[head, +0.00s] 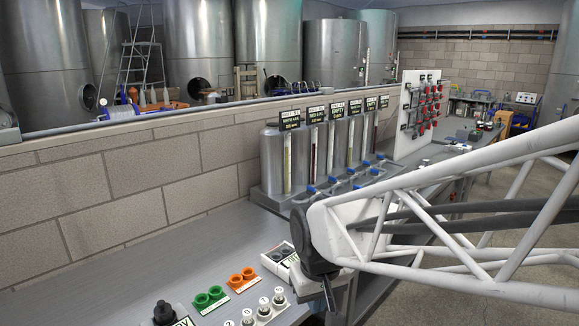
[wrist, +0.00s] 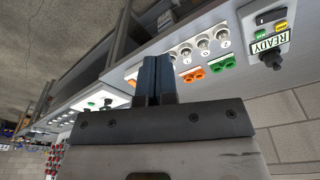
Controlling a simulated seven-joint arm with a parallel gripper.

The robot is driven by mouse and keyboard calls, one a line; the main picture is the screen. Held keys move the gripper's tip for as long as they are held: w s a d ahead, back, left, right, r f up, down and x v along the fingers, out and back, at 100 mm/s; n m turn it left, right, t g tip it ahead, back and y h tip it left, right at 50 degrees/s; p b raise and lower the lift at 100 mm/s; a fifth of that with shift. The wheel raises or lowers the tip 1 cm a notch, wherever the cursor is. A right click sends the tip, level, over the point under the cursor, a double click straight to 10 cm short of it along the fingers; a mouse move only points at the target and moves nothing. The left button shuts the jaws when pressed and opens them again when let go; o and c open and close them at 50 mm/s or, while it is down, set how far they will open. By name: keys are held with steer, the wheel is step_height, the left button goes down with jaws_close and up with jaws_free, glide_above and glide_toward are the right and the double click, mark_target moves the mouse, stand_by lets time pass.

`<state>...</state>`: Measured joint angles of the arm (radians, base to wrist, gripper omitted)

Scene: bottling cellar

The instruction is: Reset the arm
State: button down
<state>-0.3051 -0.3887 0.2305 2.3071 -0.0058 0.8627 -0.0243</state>
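My white lattice arm reaches in from the right in the head view. It ends in a dark wrist joint over the grey bench. My gripper (head: 328,297) points down near the bench's front edge, beside a small white box with dark switches (head: 280,258). In the wrist view my gripper's two dark blue fingers (wrist: 156,80) lie side by side against each other, with nothing visible between them. The gripper looks shut and empty. In the head view the fingertips are small and partly hidden by the wrist.
The grey bench (head: 130,262) holds orange sockets (head: 242,277), green sockets (head: 209,298), numbered white knobs (head: 264,308) and a black knob (head: 163,312). A READY panel (wrist: 268,40) shows in the wrist view. Steel cylinders with gauges (head: 283,160) stand behind my arm, along a block wall (head: 120,185).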

steer(key=s+d+r+m+t, duration=0.1)
steer(key=s+d+r+m, duration=0.2)
steer(key=s+d, duration=0.9)
steer(key=shift+s+d+r+m, duration=0.2)
steer(key=shift+d+r+m, duration=0.25)
steer(key=shift+d, duration=0.3)
